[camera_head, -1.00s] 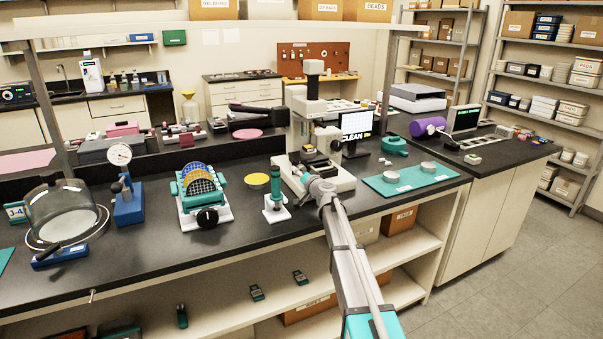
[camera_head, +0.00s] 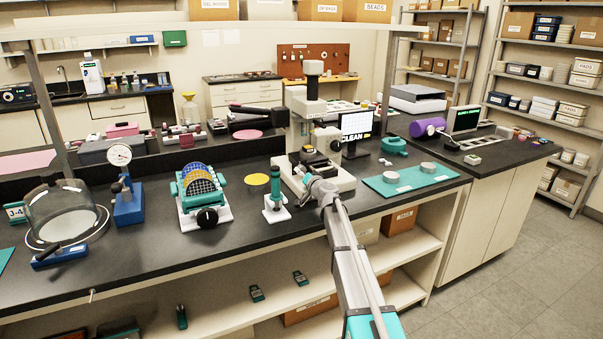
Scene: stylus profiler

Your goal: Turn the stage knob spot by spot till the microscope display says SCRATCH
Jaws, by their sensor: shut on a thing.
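The microscope (camera_head: 306,125) stands on the black bench, right of the middle, with a pale base and a dark stage (camera_head: 312,160). Its display (camera_head: 357,124), just to the right, shows a grid and the word CLEAN on a dark strip with yellow at its right end. My arm reaches up from the lower right to the front of the microscope base. My gripper (camera_head: 313,182) is there, small and partly hidden by my own wrist, shut at the place of the stage knob. The knob itself is hidden behind my gripper and wrist.
A teal mat (camera_head: 410,181) with two grey round pieces lies right of the microscope. A small teal and white device (camera_head: 274,190) stands close on the left, with a yellow disc (camera_head: 257,179) behind it. A wafer rack (camera_head: 201,195) stands farther left.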

